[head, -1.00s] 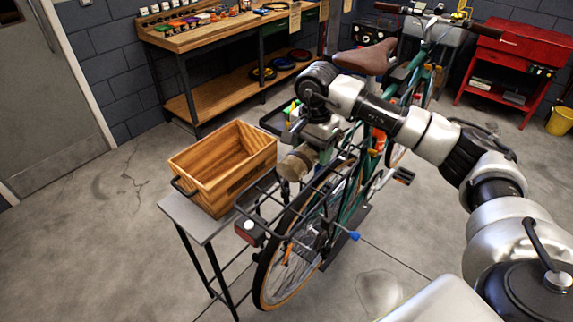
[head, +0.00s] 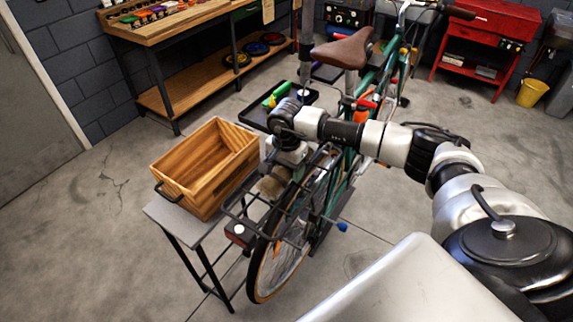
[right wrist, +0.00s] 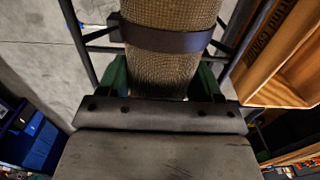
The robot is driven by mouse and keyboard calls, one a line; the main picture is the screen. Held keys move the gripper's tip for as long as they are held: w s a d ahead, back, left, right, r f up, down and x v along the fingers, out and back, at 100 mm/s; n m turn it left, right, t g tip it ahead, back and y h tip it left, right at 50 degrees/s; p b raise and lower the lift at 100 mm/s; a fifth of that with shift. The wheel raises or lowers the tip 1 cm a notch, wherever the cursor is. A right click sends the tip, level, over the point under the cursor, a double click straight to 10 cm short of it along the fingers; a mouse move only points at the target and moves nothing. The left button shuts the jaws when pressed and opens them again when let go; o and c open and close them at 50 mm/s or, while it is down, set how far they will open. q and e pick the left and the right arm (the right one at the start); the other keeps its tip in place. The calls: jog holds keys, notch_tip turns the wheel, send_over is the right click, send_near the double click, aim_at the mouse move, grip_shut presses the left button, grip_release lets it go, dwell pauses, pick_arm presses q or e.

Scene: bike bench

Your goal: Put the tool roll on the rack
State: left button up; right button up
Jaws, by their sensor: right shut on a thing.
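The tool roll (right wrist: 172,68) is a tan woven cylinder with a dark strap around it. My right gripper (right wrist: 163,80) is shut on it, with a green finger at each side. In the head view the roll (head: 270,188) hangs below the right gripper (head: 283,174), partly hidden by it. It is over or at the black wire rack (head: 262,233) behind the bike saddle. Dark rack bars (right wrist: 80,45) show on both sides of the roll in the wrist view. I cannot tell whether the roll touches the rack. My left gripper is not in view.
A wooden crate (head: 182,193) stands on a small grey table (head: 165,214) close left of the rack. A black tray (head: 252,117) with green and yellow items lies beyond the gripper. The bike saddle (head: 342,50) rises behind. Open floor (head: 80,240) lies at the left.

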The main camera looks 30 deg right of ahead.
jog(key=o, duration=1.1)
jog(key=shift+s+f, duration=0.1)
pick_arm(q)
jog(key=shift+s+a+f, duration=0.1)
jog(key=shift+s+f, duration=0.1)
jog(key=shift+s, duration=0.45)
pick_arm(e)
jog(key=shift+o, duration=0.2)
jog(key=shift+r, duration=0.25)
notch_tip(320, 180, up, 11)
jog(key=b, duration=0.4)
jog(key=shift+r+b, duration=0.1)
jog(key=shift+b, duration=0.25)
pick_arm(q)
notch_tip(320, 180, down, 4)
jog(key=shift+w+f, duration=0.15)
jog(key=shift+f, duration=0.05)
pick_arm(e)
jog(key=shift+r, duration=0.3)
